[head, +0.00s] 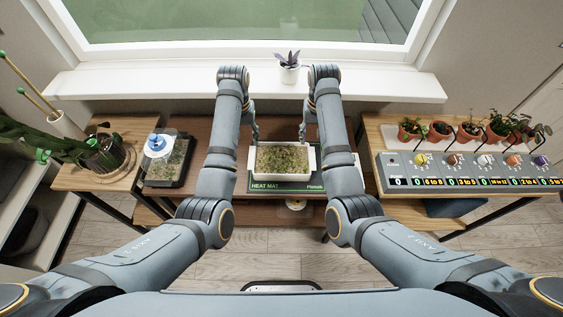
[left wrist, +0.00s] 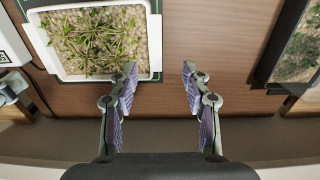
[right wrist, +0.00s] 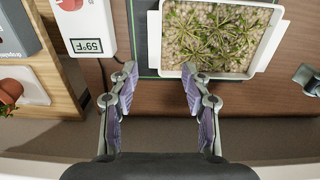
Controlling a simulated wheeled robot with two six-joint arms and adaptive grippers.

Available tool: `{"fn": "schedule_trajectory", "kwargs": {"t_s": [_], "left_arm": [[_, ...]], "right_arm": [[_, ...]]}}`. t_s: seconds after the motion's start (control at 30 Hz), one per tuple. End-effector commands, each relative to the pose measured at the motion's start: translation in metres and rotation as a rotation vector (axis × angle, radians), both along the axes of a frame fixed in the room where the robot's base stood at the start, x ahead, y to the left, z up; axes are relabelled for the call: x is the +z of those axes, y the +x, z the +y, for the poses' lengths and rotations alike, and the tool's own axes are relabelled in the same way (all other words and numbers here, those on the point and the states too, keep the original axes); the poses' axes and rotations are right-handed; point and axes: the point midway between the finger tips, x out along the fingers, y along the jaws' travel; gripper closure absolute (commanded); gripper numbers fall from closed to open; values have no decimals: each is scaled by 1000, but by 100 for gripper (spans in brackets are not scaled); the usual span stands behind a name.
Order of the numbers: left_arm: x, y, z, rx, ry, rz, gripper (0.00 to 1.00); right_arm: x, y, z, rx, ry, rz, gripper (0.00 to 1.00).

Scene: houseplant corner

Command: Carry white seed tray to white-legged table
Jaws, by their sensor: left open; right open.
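The white seed tray (head: 283,175), full of small green seedlings, sits on the dark green heat mat (head: 264,187) on the brown middle table (head: 200,125). My left gripper (head: 257,135) is open and empty at the tray's back left corner. In the left wrist view (left wrist: 158,72) its fingers are apart, beside the tray rim (left wrist: 153,45). My right gripper (head: 302,134) is open and empty near the back right corner. In the right wrist view its fingers (right wrist: 158,72) point toward the tray's end handle (right wrist: 154,40). No table with clearly white legs can be made out.
A covered black tray (head: 165,178) stands left of the mat; a cactus pot (head: 104,155) is further left. A control panel (head: 470,172) and several terracotta pots (head: 411,130) occupy the right table. A white thermostat (right wrist: 84,25) lies beside the mat. The windowsill (head: 180,83) runs behind.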

Motion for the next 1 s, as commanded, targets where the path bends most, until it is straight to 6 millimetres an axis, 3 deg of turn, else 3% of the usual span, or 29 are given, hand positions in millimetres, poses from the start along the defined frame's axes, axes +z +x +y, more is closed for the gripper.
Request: {"fn": "schedule_trajectory", "kwargs": {"t_s": [0.53,0.7,1.0], "left_arm": [[-88,-1,-1,-1,-1,3,52],[-100,0,-1,0,-1,0,52],[-103,0,-1,0,-1,0,52]], "right_arm": [[-88,-1,-2,-1,-2,3,52],[-101,0,-3,-2,-2,1,52],[-103,0,-3,-2,-2,0,52]]}}
